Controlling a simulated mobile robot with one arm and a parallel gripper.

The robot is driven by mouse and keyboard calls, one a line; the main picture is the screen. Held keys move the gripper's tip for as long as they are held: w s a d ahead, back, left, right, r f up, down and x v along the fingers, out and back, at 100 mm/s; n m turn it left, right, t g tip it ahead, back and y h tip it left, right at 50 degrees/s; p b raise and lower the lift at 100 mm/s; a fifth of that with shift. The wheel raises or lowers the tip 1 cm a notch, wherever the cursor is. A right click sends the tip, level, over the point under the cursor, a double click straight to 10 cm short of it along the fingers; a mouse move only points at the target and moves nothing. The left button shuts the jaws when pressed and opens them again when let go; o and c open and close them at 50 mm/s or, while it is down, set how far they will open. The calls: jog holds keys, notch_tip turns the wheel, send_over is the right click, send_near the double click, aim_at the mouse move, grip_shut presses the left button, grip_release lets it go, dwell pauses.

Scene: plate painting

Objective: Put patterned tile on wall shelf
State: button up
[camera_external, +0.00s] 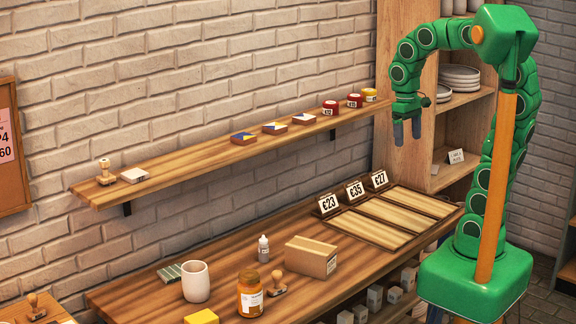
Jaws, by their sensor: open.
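The wall shelf (190,163) is a long wooden board on the brick wall.
The shelf also holds red and yellow pots (354,101) and a stamp (105,171). The workbench (230,262) below carries a cup (195,282), an amber jar (250,294), a cardboard box (310,257) and price signs (354,190). Shelving with plates (459,75) stands behind my arm.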

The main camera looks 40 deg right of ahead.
jog(key=s+d+f, duration=0.2)
jog(key=s+f, duration=0.5)
jog(key=s, duration=0.5)
jog(key=shift+s+f+g, duration=0.15)
jog(key=shift+s+g, duration=0.15)
